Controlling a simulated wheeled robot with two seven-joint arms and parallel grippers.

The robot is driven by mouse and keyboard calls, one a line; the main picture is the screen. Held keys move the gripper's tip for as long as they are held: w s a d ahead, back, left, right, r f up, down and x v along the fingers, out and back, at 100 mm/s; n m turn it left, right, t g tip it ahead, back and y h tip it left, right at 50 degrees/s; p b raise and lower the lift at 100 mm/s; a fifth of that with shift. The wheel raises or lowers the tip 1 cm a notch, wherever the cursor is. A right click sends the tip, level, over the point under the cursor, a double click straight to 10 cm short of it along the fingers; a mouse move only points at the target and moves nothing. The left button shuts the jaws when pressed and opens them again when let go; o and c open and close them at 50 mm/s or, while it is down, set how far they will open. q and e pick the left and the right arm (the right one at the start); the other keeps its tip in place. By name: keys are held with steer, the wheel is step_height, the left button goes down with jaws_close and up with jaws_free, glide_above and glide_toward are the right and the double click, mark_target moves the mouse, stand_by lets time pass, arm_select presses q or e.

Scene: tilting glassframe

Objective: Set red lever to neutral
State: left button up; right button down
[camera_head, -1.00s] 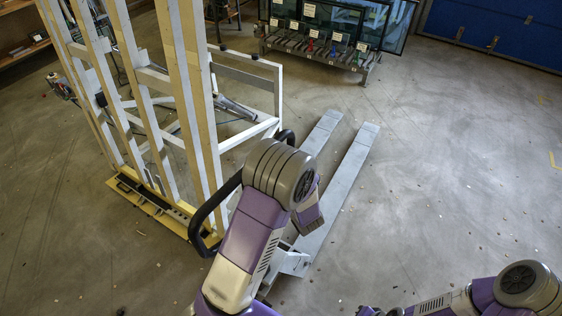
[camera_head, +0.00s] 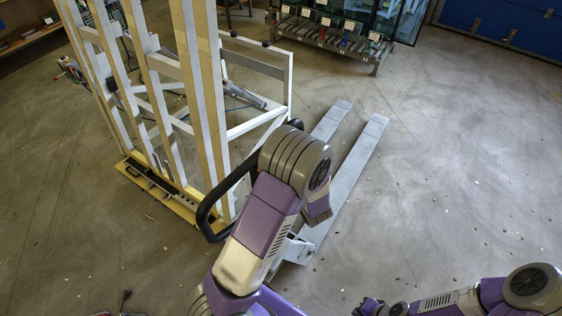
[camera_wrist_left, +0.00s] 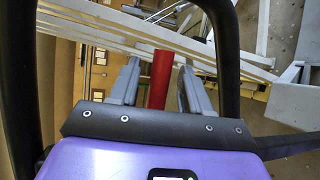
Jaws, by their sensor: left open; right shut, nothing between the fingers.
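The red lever (camera_wrist_left: 162,76) shows in the left wrist view as an upright red bar between the fingers of my left gripper (camera_wrist_left: 158,84). The fingers are apart, one on each side of it, with visible gaps. A black handle loop (camera_head: 209,212) of a pallet truck stands beside my left arm in the head view; black tubes (camera_wrist_left: 229,65) flank the gripper in the wrist view. In the head view my left arm hides the lever and left gripper. My right gripper (camera_head: 369,306) is at the bottom edge, small, shut and empty, away from the truck.
The truck's two grey forks (camera_head: 345,180) lie along the floor. A tall white and yellow frame (camera_head: 190,90) stands left of the handle. A rack with glass panels (camera_head: 325,36) stands at the back. The floor on the right is mostly clear.

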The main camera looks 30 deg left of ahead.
arm_select(q)
steer(key=v, duration=0.6)
steer(key=shift+s+d, duration=0.25)
steer(key=shift+d, duration=0.1)
